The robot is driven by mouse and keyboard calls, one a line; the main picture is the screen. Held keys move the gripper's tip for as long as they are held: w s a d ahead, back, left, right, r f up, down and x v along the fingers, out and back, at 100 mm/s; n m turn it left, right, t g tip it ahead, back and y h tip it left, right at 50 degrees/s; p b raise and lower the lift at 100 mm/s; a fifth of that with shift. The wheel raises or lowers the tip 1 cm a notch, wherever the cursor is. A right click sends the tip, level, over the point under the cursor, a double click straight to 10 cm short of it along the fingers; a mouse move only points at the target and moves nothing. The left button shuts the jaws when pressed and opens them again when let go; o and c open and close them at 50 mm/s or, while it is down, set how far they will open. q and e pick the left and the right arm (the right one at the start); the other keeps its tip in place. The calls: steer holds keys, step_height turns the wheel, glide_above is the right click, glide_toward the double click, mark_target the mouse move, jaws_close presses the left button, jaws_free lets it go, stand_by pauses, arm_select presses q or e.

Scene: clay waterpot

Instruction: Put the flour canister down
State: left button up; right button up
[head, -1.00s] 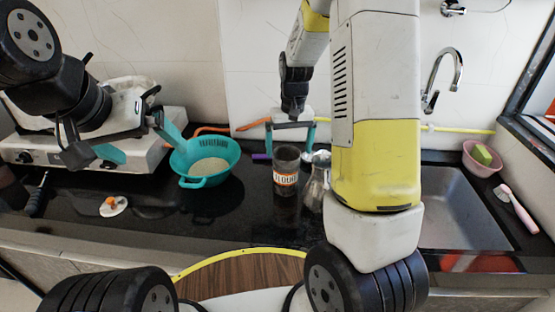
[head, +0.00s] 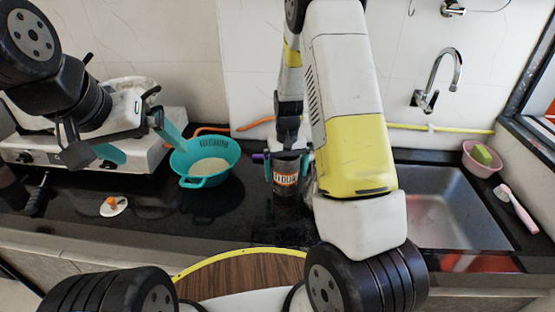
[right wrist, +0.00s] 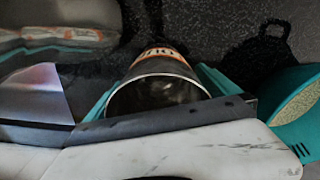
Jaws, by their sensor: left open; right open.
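The flour canister (head: 286,180), a dark cylinder with an orange and white FLOUR label, stands upright on the black counter (head: 235,222). My right gripper (head: 287,166) is open, with one teal finger on each side of the canister's upper part. In the right wrist view the canister (right wrist: 160,72) shows its open rim between the two fingers. I cannot tell whether either finger touches it. My left gripper (head: 118,140) is open and empty, held in front of the stove at the left.
A teal colander (head: 203,180) with pale contents stands left of the canister. A shiny metal vessel (right wrist: 35,95) is close beside the canister, mostly hidden by my right arm in the head view. A stove (head: 30,150) is at left, a sink (head: 450,215) at right.

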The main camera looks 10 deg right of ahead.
steer(key=c, duration=2.1)
steer(key=shift+r, duration=0.1)
steer(key=shift+c, duration=0.2)
